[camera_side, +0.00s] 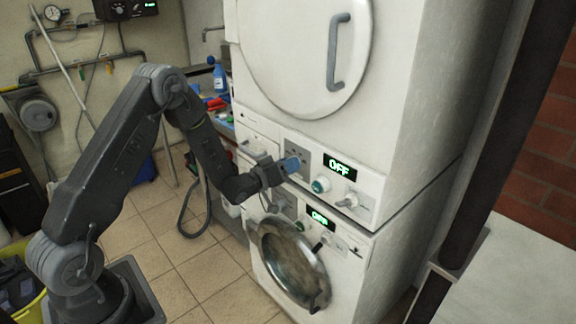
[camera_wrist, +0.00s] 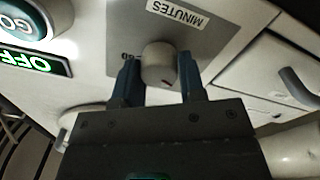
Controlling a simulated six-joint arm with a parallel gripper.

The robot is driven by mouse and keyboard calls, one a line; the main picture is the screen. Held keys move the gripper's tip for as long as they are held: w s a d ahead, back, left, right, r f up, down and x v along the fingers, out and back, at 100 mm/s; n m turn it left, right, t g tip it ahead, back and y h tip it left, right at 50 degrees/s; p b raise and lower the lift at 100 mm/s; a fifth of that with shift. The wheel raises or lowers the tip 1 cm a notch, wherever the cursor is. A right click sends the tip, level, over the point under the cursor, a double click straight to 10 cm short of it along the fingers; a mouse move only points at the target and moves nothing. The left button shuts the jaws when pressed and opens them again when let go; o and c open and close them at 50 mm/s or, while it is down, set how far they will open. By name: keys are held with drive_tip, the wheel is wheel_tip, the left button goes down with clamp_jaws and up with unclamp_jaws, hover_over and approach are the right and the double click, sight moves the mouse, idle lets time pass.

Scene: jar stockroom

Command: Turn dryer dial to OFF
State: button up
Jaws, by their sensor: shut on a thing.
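The dryer is the upper white machine (camera_side: 420,60), with a round door and a front control panel. In the wrist view its dial (camera_wrist: 158,64) is a pale round knob with a small red mark, on a grey plate labelled MINUTES (camera_wrist: 178,13). My gripper (camera_wrist: 157,75) has its two blue fingers on either side of the knob, shut on it. In the side view my gripper (camera_side: 291,165) is at the panel's left part and hides the dial. The dryer display (camera_side: 340,168) reads OFF in green.
A teal button (camera_side: 321,185) and a grey knob (camera_side: 347,200) sit right of my gripper. Below is a second machine with a round glass door (camera_side: 290,262) and its own green display (camera_side: 320,219). A sink counter with bottles (camera_side: 219,78) stands behind. The tiled floor in front is clear.

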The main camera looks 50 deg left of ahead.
idle(0.3)
drive_tip(key=o, duration=0.9)
drive_tip(key=shift+o, duration=0.2)
drive_tip(key=s, duration=1.3)
drive_tip(key=shift+s+a+f, duration=0.2)
drive_tip(key=shift+s, duration=0.2)
